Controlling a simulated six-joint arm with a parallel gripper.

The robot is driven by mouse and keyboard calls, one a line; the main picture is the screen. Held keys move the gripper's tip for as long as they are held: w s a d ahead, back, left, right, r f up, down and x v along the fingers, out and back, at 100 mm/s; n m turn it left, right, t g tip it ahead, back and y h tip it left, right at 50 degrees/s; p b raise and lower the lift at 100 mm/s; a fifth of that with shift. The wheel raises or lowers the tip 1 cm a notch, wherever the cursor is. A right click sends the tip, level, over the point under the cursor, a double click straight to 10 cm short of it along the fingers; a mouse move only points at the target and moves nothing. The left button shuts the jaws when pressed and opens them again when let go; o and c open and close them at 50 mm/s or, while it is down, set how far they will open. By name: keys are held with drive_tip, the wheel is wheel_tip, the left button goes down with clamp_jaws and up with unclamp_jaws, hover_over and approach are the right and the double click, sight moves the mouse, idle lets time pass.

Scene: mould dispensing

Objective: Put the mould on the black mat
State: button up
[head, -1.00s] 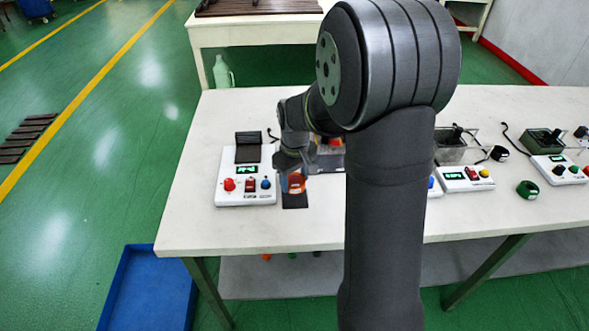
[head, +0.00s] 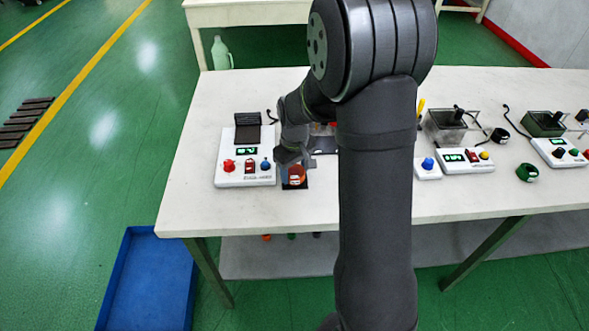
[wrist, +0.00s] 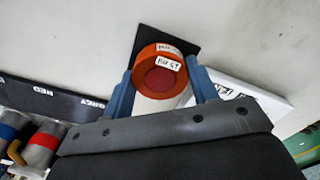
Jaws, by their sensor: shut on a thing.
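The mould (head: 297,174) is a short orange-red cylinder with white labels and a darker red round top. My gripper (head: 292,164) is shut on it, with the two blue fingers on either side of it. In the wrist view, the mould (wrist: 160,72) sits between the fingers and over part of the black mat (wrist: 180,38). The mat also shows in the head view (head: 293,187) as a dark patch just under the mould. I cannot tell whether the mould touches the mat.
A white control box (head: 262,178) with a red button and blue knob stands close left of my gripper. Behind my arm lies a dark tray (head: 322,145). The table front is clear.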

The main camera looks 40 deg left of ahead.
drive_tip(key=shift+f, duration=0.3)
idle(0.4)
drive_tip(key=o, duration=1.1)
drive_tip(key=shift+o, duration=0.2)
drive_tip(key=shift+r, duration=3.5)
drive_tip(key=shift+f, duration=3.55)
drive_tip(key=shift+r, duration=0.15)
